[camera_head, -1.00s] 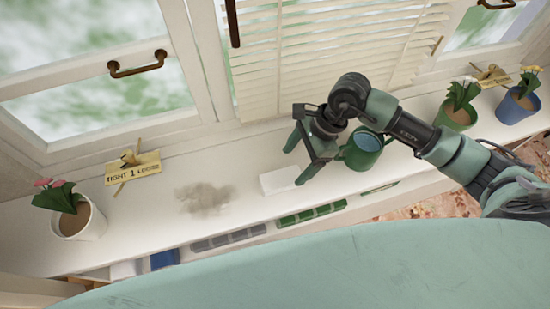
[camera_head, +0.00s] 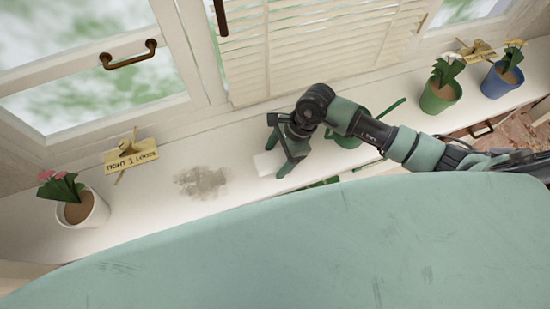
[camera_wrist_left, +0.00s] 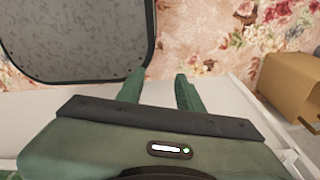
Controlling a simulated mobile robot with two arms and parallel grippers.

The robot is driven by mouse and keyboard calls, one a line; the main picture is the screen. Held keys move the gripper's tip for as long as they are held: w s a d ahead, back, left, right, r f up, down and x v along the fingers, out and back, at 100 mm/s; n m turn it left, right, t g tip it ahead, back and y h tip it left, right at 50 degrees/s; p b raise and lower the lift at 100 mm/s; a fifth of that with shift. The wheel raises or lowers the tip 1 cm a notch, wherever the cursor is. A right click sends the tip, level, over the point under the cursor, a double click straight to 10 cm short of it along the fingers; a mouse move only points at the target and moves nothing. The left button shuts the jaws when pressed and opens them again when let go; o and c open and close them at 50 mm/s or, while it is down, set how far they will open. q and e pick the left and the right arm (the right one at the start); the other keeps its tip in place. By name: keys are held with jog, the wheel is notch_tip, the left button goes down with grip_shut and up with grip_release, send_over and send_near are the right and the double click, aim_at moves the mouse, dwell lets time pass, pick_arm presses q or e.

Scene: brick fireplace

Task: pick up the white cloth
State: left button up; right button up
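The white cloth (camera_head: 264,165) looks like a small folded white block on the white windowsill in the head view. My right gripper (camera_head: 276,161) is over the cloth's right side, with its fingers apart. It hides part of the cloth, and I cannot tell whether the fingers touch it. My left gripper (camera_wrist_left: 158,92) shows only in the left wrist view. Its two green fingers are spread, with nothing between them.
A grey-brown dirty patch (camera_head: 202,182) lies left of the cloth. A green watering can (camera_head: 348,139) stands behind my right forearm. A white flower pot (camera_head: 92,212) and a sign (camera_head: 131,155) are at left. Green (camera_head: 438,97) and blue (camera_head: 500,80) pots stand at right.

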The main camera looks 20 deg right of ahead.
aim_at(277, 158)
jog(key=c, duration=1)
pick_arm(q)
jog(key=shift+s, duration=0.7)
pick_arm(e)
jog(key=shift+c, duration=1)
jog(key=shift+r, duration=0.15)
